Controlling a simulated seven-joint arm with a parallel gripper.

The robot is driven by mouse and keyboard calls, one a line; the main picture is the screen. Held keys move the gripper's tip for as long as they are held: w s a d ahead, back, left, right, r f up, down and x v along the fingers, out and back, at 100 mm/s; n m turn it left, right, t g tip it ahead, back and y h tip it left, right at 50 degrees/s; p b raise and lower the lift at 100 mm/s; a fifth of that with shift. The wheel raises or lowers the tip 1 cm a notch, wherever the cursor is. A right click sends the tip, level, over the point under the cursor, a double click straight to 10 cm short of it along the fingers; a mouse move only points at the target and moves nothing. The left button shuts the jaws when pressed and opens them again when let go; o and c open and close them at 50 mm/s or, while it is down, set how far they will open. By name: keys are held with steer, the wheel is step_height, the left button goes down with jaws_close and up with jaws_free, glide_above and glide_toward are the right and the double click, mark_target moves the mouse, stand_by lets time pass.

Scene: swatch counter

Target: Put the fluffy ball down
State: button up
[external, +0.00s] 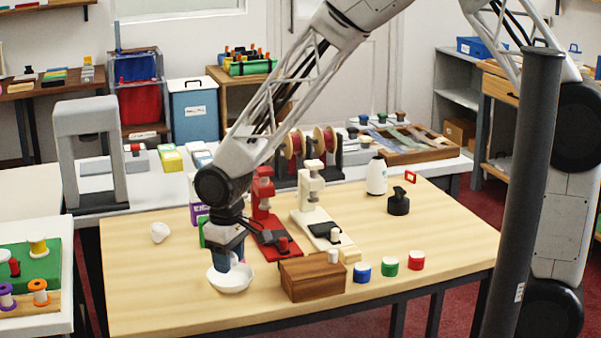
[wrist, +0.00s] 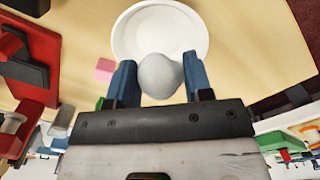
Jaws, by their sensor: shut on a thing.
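My gripper (external: 234,258) points down at the white bowl (external: 231,287) near the front left of the wooden table. In the wrist view its two blue fingers (wrist: 160,78) are shut on the fluffy ball (wrist: 160,72), a pale grey, rounded thing whose surface looks fairly smooth there. The ball overlaps the near part of the white bowl (wrist: 121,35) in that view. In the external view the fingers hide most or all of the ball. I cannot tell whether the ball touches the bowl.
A wooden box (external: 312,281) stands right of the bowl. A red press (external: 268,225) and a cream press (external: 315,212) stand behind. A white lumpy thing (external: 160,232) lies at the left. Blue, green and red jars (external: 389,263) line the front right. The front left tabletop (external: 150,295) is clear.

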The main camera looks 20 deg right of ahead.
mark_target(232, 284)
steer(key=shift+f, duration=1.85)
steer(key=shift+f, duration=0.4)
steer(key=shift+s+f, duration=0.1)
steer(key=shift+f, duration=0.05)
steer(key=o, duration=0.6)
steer(key=shift+d+f, duration=0.1)
steer(key=shift+f, duration=0.15)
steer(key=shift+s, duration=0.1)
step_height(232, 284, up, 14)
steer(key=shift+f, duration=0.2)
